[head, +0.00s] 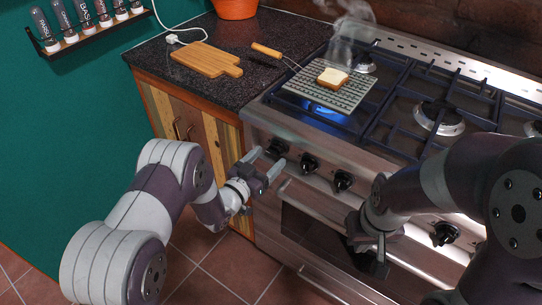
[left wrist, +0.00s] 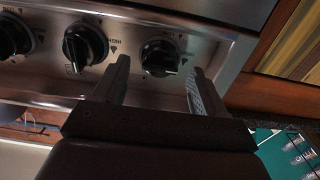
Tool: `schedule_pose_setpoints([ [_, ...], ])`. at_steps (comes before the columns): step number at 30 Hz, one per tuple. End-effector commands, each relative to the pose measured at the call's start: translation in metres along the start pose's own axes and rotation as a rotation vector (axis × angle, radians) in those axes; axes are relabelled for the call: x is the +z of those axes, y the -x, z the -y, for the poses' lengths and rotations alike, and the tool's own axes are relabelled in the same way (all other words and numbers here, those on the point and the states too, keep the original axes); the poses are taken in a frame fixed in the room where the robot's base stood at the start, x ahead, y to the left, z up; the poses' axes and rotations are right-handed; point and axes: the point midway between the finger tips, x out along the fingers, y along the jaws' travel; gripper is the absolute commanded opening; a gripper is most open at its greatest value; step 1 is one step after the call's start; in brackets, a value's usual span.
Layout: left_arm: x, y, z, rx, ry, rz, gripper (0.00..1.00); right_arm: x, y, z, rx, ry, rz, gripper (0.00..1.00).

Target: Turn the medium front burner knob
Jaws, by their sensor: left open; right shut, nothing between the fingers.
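The stove front carries a row of black knobs. The leftmost knob (head: 277,148) is just beyond the fingertips of my left gripper (head: 263,163), which is open. In the left wrist view this knob (left wrist: 160,58) lies between the two spread fingers of my left gripper (left wrist: 158,68), with no clear contact. The second knob (head: 309,162) also shows in the left wrist view (left wrist: 86,45), left of the fingers. A third knob (head: 343,180) is further right. I cannot tell which knob is labelled medium front. My right gripper (head: 374,264) is shut and empty before the oven door.
A blue flame (head: 322,112) burns under a grill pan (head: 312,93) with steaming bread (head: 332,77). A cutting board (head: 206,59) lies on the dark counter. The oven handle (head: 300,195) runs below the knobs. Another knob (head: 445,234) is at right.

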Motion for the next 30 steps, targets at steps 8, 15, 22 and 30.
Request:
schedule_pose_setpoints([
  [8, 0.001, -0.024, 0.0, 0.0, 0.001, 0.002, 0.72, 0.0, -0.002, 0.0, 0.0, 0.0, 0.0, 0.0],
  [15, 0.0, -0.024, 0.0, -0.001, 0.0, 0.002, 0.56, 0.0, -0.002, 0.0, 0.0, 0.0, 0.0, 0.0],
  [22, 0.0, -0.024, 0.0, -0.001, 0.0, 0.001, 0.16, 0.0, -0.002, 0.0, 0.0, 0.0, 0.0, 0.0],
  [30, 0.001, -0.024, 0.0, 0.0, -0.051, 0.001, 0.16, 0.001, -0.005, 0.0, 0.0, 0.0, 0.0, 0.0],
])
